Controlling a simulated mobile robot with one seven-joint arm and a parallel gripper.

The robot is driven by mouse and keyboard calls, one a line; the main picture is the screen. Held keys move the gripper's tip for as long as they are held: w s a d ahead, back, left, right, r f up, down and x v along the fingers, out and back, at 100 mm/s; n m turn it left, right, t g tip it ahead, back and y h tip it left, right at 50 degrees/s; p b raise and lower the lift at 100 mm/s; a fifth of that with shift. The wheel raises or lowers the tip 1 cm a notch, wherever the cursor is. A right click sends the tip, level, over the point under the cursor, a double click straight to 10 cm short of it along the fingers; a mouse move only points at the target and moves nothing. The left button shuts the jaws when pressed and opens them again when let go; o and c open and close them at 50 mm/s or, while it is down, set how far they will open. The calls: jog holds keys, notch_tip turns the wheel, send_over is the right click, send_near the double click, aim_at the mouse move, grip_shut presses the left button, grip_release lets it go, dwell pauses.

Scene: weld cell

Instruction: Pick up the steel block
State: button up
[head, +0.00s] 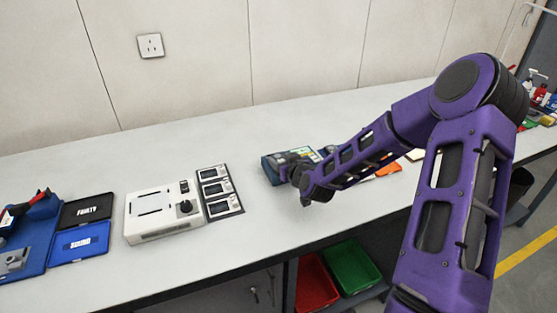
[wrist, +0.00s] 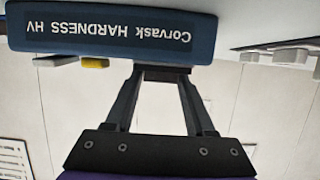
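No steel block can be made out for certain. My gripper (wrist: 162,76) reaches over the blue hardness tester (wrist: 112,30), which appears upside down in the wrist view. The fingers stand apart, and a small dark piece spans the gap at their tips, at the tester's edge. I cannot tell whether this piece is the block or whether the fingers press on it. In the head view, my arm and gripper (head: 298,172) cover part of the tester (head: 270,168) on the bench.
On the bench (head: 130,285) are a white instrument (head: 152,212) with a display panel (head: 221,191), a black FAULTY tray (head: 86,211), a blue tray (head: 80,243) and a blue fixture (head: 38,225). Red (head: 315,283) and green (head: 350,265) bins sit below. The bench front-centre is clear.

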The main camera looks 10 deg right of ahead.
grip_shut()
jog(key=shift+r, duration=0.1)
